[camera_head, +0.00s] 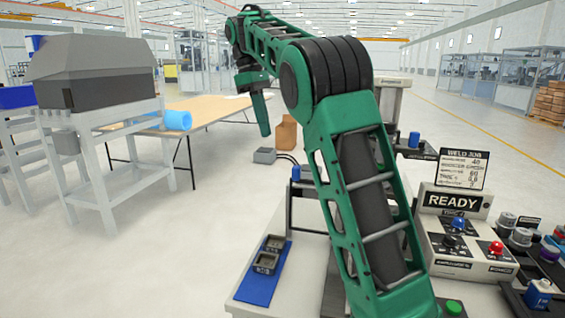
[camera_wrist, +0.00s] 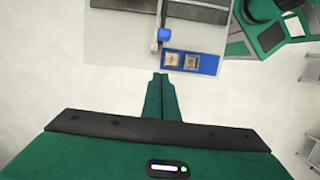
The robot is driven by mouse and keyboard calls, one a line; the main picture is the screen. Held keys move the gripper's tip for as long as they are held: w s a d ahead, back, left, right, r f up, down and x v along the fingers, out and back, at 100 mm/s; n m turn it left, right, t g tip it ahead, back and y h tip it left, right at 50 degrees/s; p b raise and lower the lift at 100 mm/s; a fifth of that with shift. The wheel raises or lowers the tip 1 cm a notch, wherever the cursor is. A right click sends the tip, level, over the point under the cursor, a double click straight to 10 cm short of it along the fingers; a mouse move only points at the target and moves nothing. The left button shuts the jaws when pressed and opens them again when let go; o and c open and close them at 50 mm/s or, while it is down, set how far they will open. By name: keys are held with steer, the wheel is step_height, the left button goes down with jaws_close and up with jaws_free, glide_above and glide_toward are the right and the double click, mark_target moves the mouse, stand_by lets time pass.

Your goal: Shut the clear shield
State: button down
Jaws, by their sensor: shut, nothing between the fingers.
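My gripper (camera_head: 265,132) is green and points down, out past the far left part of the white bench (camera_head: 243,308). In the wrist view its two fingers (camera_wrist: 160,76) are together and empty, over pale floor just off the bench edge. I cannot clearly make out the clear shield; my arm covers much of the bench's middle. A small blue knob (camera_head: 295,173) stands on a dark post left of my arm, and a blue knob (camera_wrist: 163,34) shows ahead of the fingertips in the wrist view. Another blue knob (camera_head: 414,140) is right of my arm.
A blue tray (camera_head: 245,290) with two square grey parts lies at the bench's left edge. A control box (camera_head: 440,262) with a READY sign and colored buttons, plus several small containers, stands at right. A brown table (camera_head: 215,108) and grey machine (camera_head: 95,75) stand left.

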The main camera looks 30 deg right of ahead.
steer(key=s+d+f, duration=0.4)
steer(key=f, duration=0.5)
steer(key=shift+f, duration=0.25)
steer(key=shift+s+d, duration=0.1)
stand_by(0.3)
